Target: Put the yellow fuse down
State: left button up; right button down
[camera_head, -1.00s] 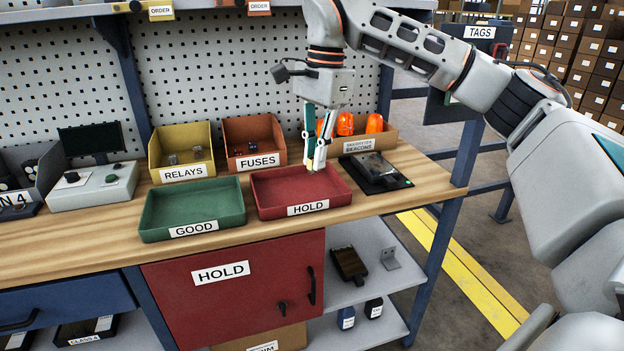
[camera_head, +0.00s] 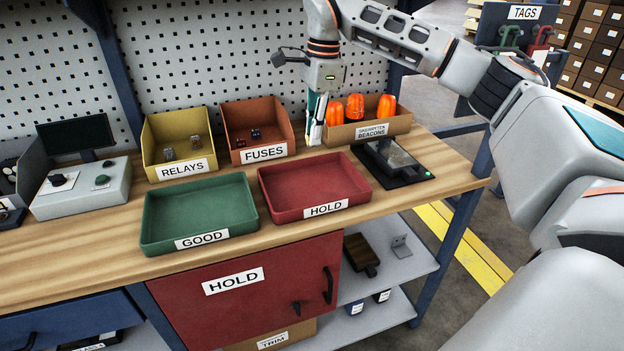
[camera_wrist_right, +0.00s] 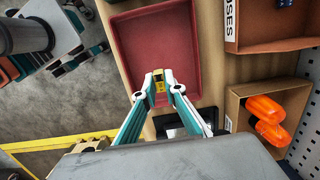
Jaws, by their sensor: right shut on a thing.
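The yellow fuse (camera_wrist_right: 159,82) shows in the right wrist view as a small yellow and dark piece between my right fingertips. My right gripper (camera_head: 313,141) is shut on it; the wrist view also shows the gripper (camera_wrist_right: 160,88). In the head view the fingertips appear just beyond the back edge of the red HOLD tray (camera_head: 268,203), and the fuse cannot be made out. In the wrist view they overlap the edge of this tray (camera_wrist_right: 150,40); their height is hard to tell. The tray looks empty. My left gripper is not in view.
An empty green GOOD tray (camera_head: 165,240) stands left of the red tray. Behind are the RELAYS bin (camera_head: 160,172), the FUSES bin (camera_head: 240,142) and a beacon box (camera_head: 345,133) with orange beacons. A black device (camera_head: 385,178) lies to the right.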

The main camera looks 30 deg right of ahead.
notch_tip(320, 180, down, 8)
jog(key=shift+r+b, duration=0.1)
jog(key=shift+b, duration=0.45)
jog(key=shift+f+b, duration=0.35)
jog(key=shift+f, duration=2.05)
jog(key=shift+w+f, duration=0.1)
jog(key=c, duration=2.1)
grip_release()
